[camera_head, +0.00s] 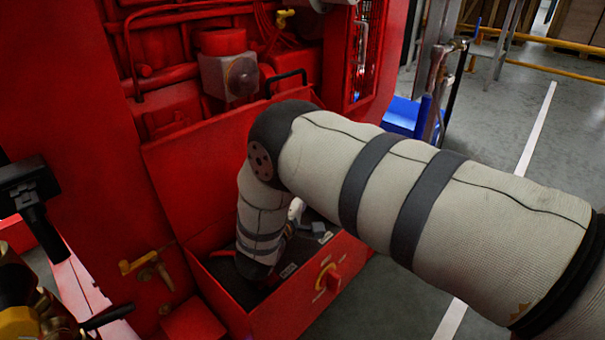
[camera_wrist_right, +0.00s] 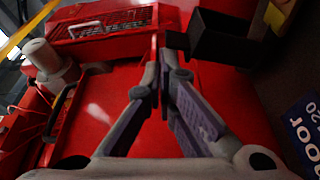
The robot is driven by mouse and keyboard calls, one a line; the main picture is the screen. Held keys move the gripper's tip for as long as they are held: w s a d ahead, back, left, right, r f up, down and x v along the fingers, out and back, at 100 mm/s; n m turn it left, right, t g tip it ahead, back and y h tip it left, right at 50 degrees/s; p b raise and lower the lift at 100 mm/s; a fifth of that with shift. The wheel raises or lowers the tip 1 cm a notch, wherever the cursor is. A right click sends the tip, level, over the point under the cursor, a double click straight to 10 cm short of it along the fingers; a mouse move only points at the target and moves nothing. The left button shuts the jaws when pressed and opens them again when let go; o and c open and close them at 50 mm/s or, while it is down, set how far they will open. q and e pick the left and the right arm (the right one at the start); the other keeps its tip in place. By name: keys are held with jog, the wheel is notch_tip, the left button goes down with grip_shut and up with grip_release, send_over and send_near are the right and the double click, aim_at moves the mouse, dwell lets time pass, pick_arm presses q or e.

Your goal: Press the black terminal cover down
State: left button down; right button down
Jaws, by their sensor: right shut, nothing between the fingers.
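A black, box-shaped piece (camera_wrist_right: 225,38), which looks like the terminal cover, stands at the upper right in the right wrist view. It appears raised, with its hollow side partly showing. My right gripper (camera_wrist_right: 162,55) is shut and empty, its fingertips just left of the black piece. I cannot tell whether they touch it. In the head view my right arm reaches down into the open red box (camera_head: 312,304) and hides the right gripper. A dark top surface (camera_head: 232,272) shows inside the box, beside my wrist. My left gripper is not in view.
The box's red lid (camera_head: 190,185) stands open behind my arm. A yellow-handled valve (camera_head: 146,263) is at the left. A blue label (camera_wrist_right: 303,130) is at the right wrist view's edge.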

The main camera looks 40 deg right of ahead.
jog(key=shift+s+d+p, duration=0.1)
jog(key=shift+s+p, duration=0.8)
jog(key=shift+s, duration=0.5)
jog(key=shift+f, duration=0.1)
notch_tip(320, 180, up, 10)
dwell(0.4)
